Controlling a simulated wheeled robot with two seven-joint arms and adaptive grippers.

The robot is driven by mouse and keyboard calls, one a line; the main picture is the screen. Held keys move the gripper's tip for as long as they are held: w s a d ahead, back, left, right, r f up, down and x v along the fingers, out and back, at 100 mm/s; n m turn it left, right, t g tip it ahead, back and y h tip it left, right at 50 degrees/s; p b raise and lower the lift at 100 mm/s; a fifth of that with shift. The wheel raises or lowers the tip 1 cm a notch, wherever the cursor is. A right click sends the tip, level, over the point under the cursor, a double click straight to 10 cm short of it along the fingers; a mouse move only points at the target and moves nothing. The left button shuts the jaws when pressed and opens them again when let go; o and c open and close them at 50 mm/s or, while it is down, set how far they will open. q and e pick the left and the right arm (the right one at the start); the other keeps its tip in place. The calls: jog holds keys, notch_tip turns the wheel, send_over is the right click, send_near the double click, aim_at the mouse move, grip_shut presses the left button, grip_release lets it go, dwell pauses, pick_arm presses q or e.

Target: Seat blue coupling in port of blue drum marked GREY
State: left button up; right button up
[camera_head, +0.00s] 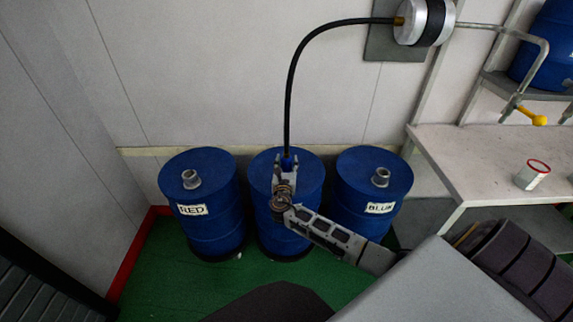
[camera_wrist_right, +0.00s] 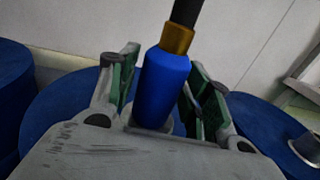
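The blue coupling (camera_wrist_right: 160,92) has a brass collar and hangs on the end of a black hose (camera_head: 291,90). It stands nearly upright over the top of the middle blue drum (camera_head: 313,178). In the right wrist view a pale ring shows partly at the coupling's foot. The gripper hides the middle drum's port and label, so I cannot tell how deep the coupling sits. My left gripper is not in view.
A blue drum marked RED (camera_head: 207,235) stands left and one marked BLUE (camera_head: 362,228) right, each with an uncovered grey port. The hose arches from a wall reel (camera_head: 423,22).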

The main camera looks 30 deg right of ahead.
jog(key=shift+o, duration=0.4)
jog(key=shift+f, duration=0.1)
jog(key=shift+s+a, duration=0.1)
jog(key=shift+s+a, duration=0.3)
jog(key=shift+s, duration=0.1)
jog(key=v, duration=1)
jog(key=shift+s+a, duration=0.2)
jog(key=shift+s, duration=0.1)
dwell(0.4)
